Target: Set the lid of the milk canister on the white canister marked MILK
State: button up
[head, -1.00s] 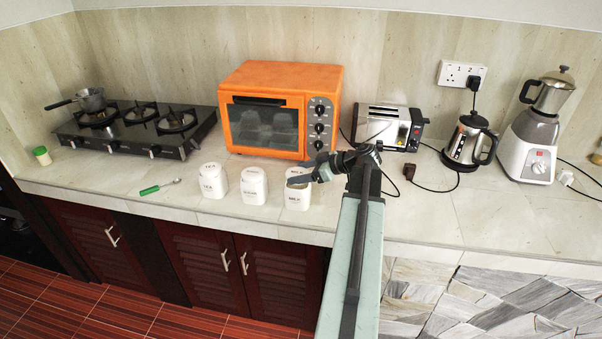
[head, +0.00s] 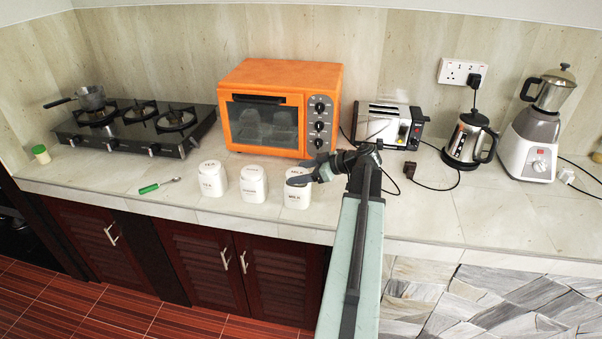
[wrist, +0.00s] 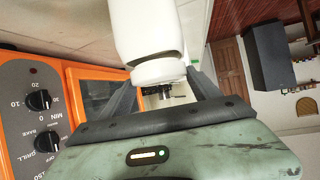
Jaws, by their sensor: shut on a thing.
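The white MILK canister (head: 297,200) stands upright on the counter, rightmost of three white canisters. Its white lid (head: 299,171) is at its top, between the fingers of my gripper (head: 300,180), which is shut on it. In the wrist view the lid (wrist: 158,72) sits between the two fingertips of my gripper (wrist: 160,80), with the wide body of the canister (wrist: 145,25) against it. A dark curved line shows between lid and body, wider at one side. I cannot tell whether the lid is fully seated. My fingers partly hide the lid in the head view.
Two lidded white canisters, TEA (head: 212,180) and another (head: 253,184), stand close to the left. An orange oven (head: 280,108) is behind, and a toaster (head: 385,125) and kettle (head: 468,140) stand to the right. A green-handled utensil (head: 158,186) lies at left.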

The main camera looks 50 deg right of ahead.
jog(key=shift+f+b, duration=0.65)
jog(key=shift+b, duration=0.05)
dwell(0.4)
jog(key=o, duration=1.1)
jog(key=shift+p+v, duration=2.7)
jog(key=shift+v, duration=2.8)
